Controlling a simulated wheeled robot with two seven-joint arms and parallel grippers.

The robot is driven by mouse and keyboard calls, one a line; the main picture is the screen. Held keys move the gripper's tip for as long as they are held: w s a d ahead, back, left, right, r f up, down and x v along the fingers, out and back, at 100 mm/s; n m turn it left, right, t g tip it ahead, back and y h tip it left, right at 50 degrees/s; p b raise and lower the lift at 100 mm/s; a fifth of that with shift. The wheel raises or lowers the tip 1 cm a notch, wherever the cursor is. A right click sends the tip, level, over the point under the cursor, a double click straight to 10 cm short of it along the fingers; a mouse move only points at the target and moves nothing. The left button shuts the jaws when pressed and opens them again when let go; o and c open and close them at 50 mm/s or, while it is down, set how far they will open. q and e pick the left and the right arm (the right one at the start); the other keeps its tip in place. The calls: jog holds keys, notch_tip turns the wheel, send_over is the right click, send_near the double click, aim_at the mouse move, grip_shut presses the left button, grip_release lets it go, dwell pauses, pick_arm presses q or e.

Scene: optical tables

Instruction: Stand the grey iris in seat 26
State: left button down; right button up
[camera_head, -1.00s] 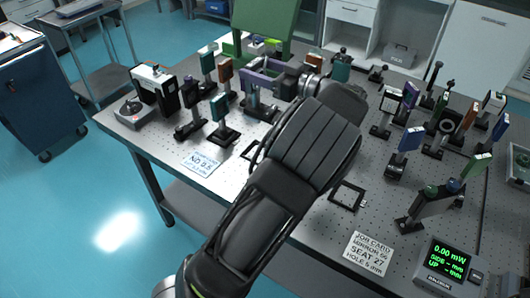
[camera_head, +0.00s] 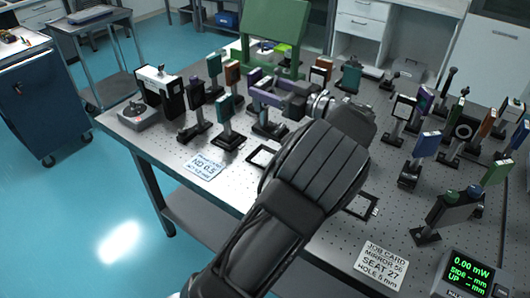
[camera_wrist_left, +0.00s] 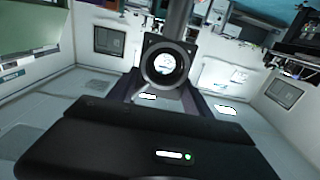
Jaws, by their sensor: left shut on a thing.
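My left gripper (camera_head: 268,95), with purple fingers, is shut on the grey iris. In the left wrist view the iris (camera_wrist_left: 165,65) shows as a dark round ring with a bright opening, between the fingers. In the head view the iris is mostly hidden by the gripper; a dark base (camera_head: 268,128) shows below the fingers. I cannot tell whether that base touches the table. A square seat frame (camera_head: 262,157) lies just nearer than it, and another (camera_head: 360,206) lies to the right. I cannot read any seat number on them. My right gripper is not in view.
Posts with optics stand left of the gripper, including a teal one (camera_head: 225,106). Several more crowd the table's right side, near a power meter (camera_head: 468,275). A green panel (camera_head: 275,30) stands behind. Cards (camera_head: 382,264) (camera_head: 205,167) lie along the front.

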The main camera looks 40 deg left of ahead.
aim_at(267, 108)
pick_arm(q)
notch_tip(267, 108, down, 6)
dwell(0.5)
jog(key=shift+f, duration=1.95)
jog(key=shift+c, duration=2.2)
grip_release()
jog(key=shift+d, duration=0.1)
jog(key=d+b, duration=0.1)
jog(key=d, duration=1)
jog(key=shift+d, duration=0.4)
jog(key=shift+w, duration=0.15)
